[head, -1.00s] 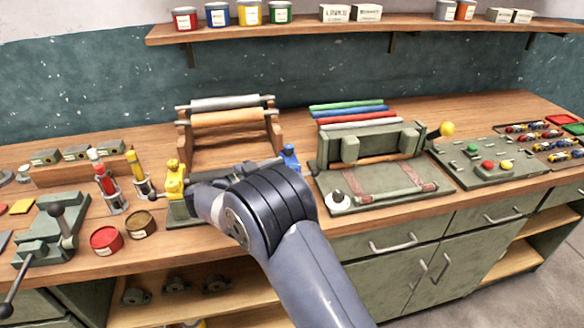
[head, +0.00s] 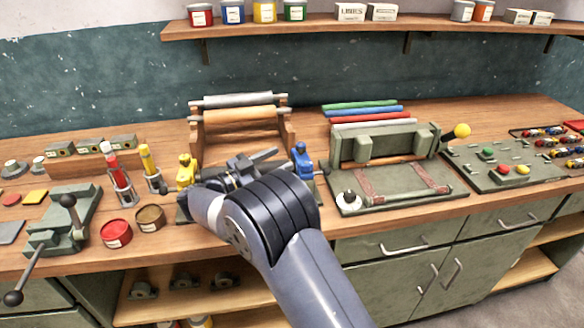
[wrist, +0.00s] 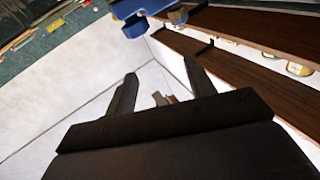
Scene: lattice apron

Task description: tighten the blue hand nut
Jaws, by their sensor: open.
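The blue hand nut (head: 303,160) stands upright at the right end of a clamp-like fixture on the bench, in front of the wooden roller stand. A yellow hand nut (head: 186,172) stands at its left end. My gripper is just left of the blue nut in the head view, partly hidden behind my dark wrist. In the wrist view my gripper (wrist: 160,70) has its two dark fingers spread with nothing held between them. A blue part (wrist: 143,8), likely the blue nut, shows beyond the fingertips at the top edge, cut off by the frame.
The roller stand (head: 240,128) is behind the fixture. A green press plate (head: 398,190) with a yellow-knobbed lever (head: 461,131) lies to the right. Red (head: 116,233) and brown (head: 150,218) tins and screwdriver-like tools stand left. Open shelves lie below the bench.

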